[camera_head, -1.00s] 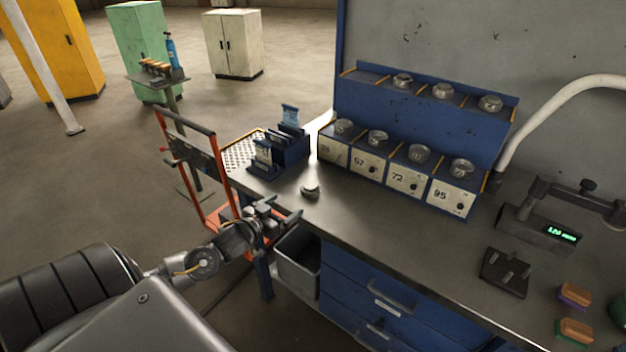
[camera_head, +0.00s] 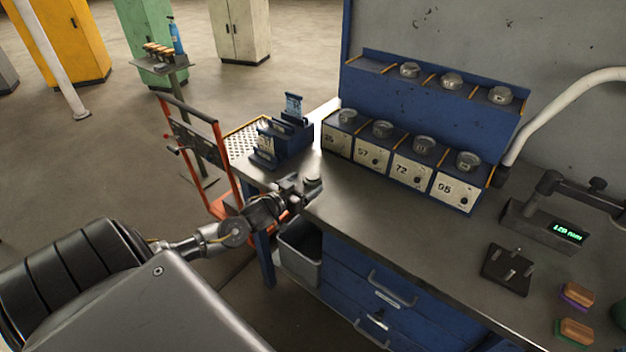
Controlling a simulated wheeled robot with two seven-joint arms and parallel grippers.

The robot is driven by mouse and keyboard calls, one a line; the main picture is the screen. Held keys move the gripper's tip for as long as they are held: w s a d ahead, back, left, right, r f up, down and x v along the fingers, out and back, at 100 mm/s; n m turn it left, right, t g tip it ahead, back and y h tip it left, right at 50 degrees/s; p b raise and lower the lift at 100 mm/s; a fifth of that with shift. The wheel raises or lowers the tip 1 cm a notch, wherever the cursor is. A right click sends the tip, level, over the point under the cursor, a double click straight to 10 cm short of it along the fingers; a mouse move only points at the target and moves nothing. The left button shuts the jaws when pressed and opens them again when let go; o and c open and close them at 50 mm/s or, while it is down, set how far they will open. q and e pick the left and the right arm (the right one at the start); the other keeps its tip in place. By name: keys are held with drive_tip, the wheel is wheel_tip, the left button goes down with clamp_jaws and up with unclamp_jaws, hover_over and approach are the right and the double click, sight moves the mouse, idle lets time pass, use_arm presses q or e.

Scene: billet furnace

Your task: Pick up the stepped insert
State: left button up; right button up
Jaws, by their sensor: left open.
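The stepped insert (camera_head: 313,184), a small round grey metal piece, sits on the bench top (camera_head: 400,241) near its left end. My left gripper (camera_head: 303,187) is at the insert, its jaws open and reaching to its near left side. Part of the insert is hidden by the fingers. I cannot tell whether the fingers touch it. My right gripper is not in view.
A blue rack (camera_head: 388,147) with several similar round pieces on numbered bins stands behind. A blue holder (camera_head: 290,140) is at the back left. An orange hand truck (camera_head: 222,160) stands beside the bench end. The bench middle is clear.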

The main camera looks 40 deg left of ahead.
sight(308, 181)
use_arm(q)
drive_tip(key=w, duration=0.3)
drive_tip(key=w+p, duration=0.1)
drive_tip(key=w, duration=0.1)
drive_tip(key=shift+f, duration=0.4)
drive_tip(key=shift+s, duration=0.1)
drive_tip(key=c, duration=1.4)
drive_tip(key=shift+a+r, duration=0.1)
drive_tip(key=shift+r, duration=0.05)
drive_tip(key=shift+c, duration=0.5)
